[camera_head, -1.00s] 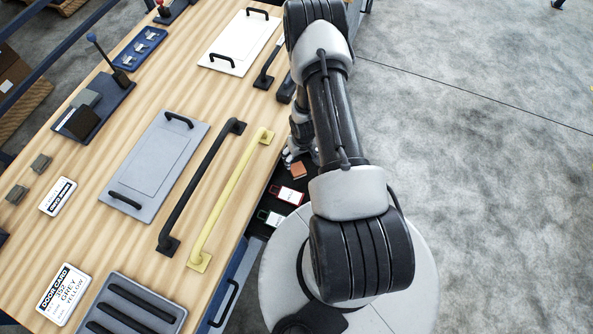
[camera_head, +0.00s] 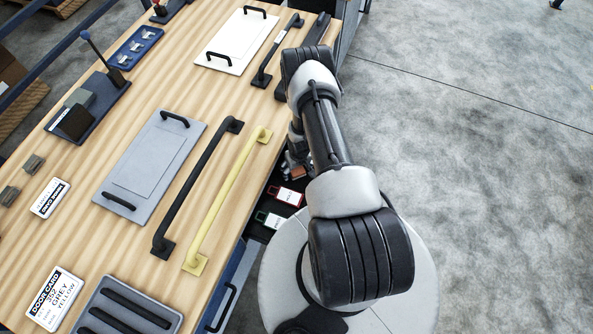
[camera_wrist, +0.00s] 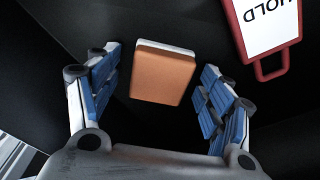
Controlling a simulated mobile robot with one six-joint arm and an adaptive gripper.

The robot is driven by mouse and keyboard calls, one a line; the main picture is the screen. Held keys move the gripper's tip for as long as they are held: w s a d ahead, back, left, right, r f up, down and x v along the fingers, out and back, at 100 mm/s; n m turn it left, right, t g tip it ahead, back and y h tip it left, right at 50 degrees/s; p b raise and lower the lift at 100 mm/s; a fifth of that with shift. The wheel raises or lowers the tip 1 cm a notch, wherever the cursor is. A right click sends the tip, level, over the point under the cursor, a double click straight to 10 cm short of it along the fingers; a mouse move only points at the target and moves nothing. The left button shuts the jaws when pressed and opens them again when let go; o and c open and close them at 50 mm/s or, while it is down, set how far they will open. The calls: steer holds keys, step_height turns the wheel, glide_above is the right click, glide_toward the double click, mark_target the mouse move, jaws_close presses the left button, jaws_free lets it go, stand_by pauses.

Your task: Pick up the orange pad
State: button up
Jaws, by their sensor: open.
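The orange pad (camera_wrist: 163,76) is a small block with an orange face and a pale strip along its far edge. In the wrist view it lies on a dark surface, ahead of and between the fingers. My gripper (camera_wrist: 160,95) is open, with a blue-padded finger on each side and a gap between each finger and the pad. In the head view my gripper (camera_head: 298,168) is low beside the table's right edge, over a dark drawer, mostly hidden by my arm. I cannot tell the height of the fingertips above the drawer floor.
A red-framed HOLD tag (camera_wrist: 268,28) lies right of the pad. A green-framed tag (camera_head: 270,219) lies nearer in the drawer. The wooden table (camera_head: 85,185) carries grey and white panels, a black handle (camera_head: 200,185) and a yellow handle (camera_head: 229,200). Grey floor is clear at right.

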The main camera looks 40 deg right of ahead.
mark_target(295, 171)
steer(key=shift+c, duration=0.3)
steer(key=c, duration=1.2)
steer(key=shift+r, duration=0.5)
step_height(295, 171, up, 2)
steer(key=shift+r+p, duration=0.25)
steer(key=shift+p, duration=0.25)
steer(key=shift+s+a+r, duration=0.1)
steer(key=shift+s+a, duration=0.35)
steer(key=shift+a, duration=0.1)
steer(key=s+a, duration=0.3)
steer(key=a, duration=0.1)
steer(key=s+a+p, duration=0.1)
steer(key=s+a, duration=0.7)
steer(key=shift+a+p, duration=0.25)
steer(key=shift+p, duration=0.15)
steer(key=o, duration=0.6)
steer(key=c, duration=0.4)
